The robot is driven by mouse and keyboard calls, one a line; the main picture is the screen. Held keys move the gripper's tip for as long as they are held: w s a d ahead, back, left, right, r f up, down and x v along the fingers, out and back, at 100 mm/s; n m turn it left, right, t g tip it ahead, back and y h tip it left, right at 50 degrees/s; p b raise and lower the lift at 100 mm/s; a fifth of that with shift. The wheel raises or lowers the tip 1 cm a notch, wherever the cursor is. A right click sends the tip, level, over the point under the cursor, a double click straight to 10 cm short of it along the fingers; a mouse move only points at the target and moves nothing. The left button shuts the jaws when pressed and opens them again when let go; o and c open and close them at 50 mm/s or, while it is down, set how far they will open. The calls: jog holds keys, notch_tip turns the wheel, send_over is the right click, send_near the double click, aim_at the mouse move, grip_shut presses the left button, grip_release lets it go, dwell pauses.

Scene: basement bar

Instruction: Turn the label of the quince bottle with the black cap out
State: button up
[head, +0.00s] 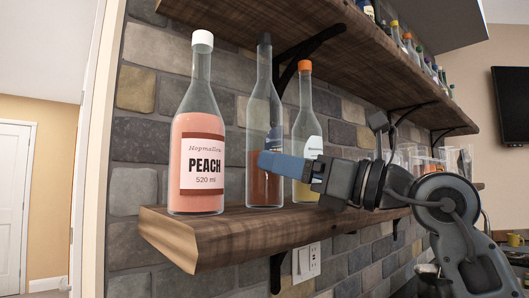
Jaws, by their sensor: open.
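The black-capped bottle (264,108) stands upright on the lower wooden shelf, between a peach bottle and an orange-capped bottle. It is clear glass with reddish-brown liquid in its lower part. Only the edge of a dark blue label shows, on its right side, so its text cannot be read. My gripper (265,162) reaches in from the right, with its blue fingers overlapping the lower half of this bottle in the picture. It is open and holds nothing that I can see. Whether a finger touches the glass cannot be told.
The peach bottle (198,140), white-capped, faces its label outward on the left. The orange-capped bottle (305,125) with yellow liquid stands close on the right, partly behind my gripper. The lower shelf (225,235) ends at the left. An upper shelf (330,35) and its black bracket (310,47) are overhead.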

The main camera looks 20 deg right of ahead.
jog(key=shift+p+x, duration=1)
jog(key=shift+x, duration=1.45)
jog(key=c, duration=0.9)
jog(key=shift+o, duration=0.2)
jog(key=shift+r+m+t+h+p, duration=0.1)
jog(key=shift+m+t+h+p, duration=0.5)
jog(key=shift+p, duration=0.4)
jog(key=shift+a+m+t+h, duration=0.1)
jog(key=shift+m+t+h, duration=0.4)
jog(key=shift+h, duration=0.6)
jog(key=shift+m+t+h, duration=0.3)
jog(key=shift+m+h, duration=0.2)
jog(key=shift+h, duration=0.3)
